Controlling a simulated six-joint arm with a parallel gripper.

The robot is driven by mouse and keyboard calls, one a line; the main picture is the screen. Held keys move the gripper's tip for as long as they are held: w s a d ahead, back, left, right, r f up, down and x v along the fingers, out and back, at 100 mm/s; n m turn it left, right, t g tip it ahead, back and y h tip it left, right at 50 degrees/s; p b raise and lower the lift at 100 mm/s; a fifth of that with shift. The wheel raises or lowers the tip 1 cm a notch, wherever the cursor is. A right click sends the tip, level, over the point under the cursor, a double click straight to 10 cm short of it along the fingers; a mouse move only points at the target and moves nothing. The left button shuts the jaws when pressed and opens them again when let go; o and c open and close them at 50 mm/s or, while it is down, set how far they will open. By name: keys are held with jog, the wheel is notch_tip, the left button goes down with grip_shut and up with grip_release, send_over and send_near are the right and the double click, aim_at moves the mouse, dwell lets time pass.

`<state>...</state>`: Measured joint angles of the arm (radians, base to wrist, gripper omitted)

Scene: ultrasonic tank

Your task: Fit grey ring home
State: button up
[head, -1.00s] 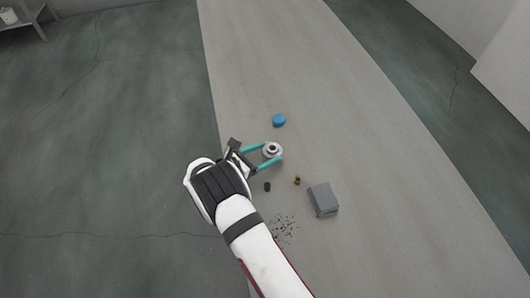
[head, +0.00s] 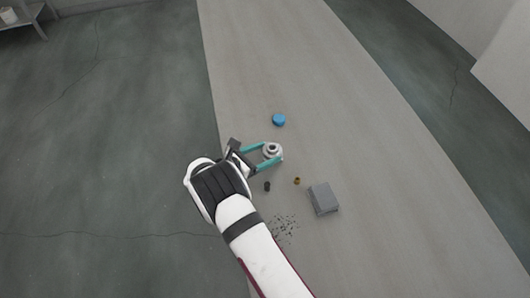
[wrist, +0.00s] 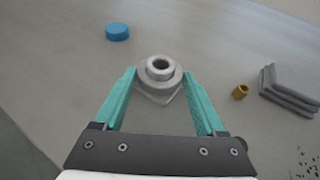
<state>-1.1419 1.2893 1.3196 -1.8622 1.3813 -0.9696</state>
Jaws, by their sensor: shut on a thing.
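The grey ring (head: 272,150) is between the teal fingers of my gripper (head: 273,152) on the pale strip. In the wrist view the ring (wrist: 160,68) has a round hole and a raised collar, and its hole faces up toward the camera. The gripper (wrist: 160,77) is shut on it, one finger on each side. A wider light grey base (wrist: 160,97) with a pointed near corner shows just below the ring. I cannot tell whether the ring rests on this base or is held slightly above it.
A blue round piece (head: 279,120) lies beyond the ring. A small brass piece (head: 297,181), a small dark piece (head: 267,186) and a grey block (head: 323,198) lie on the near side. Dark specks (head: 283,229) are scattered beside my arm. The far strip is clear.

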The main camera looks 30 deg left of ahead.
dwell(0.4)
jog(key=o, duration=1.3)
jog(key=shift+o, duration=0.2)
jog(key=v, duration=1.5)
jog(key=shift+s, duration=0.4)
jog(key=shift+a, duration=0.1)
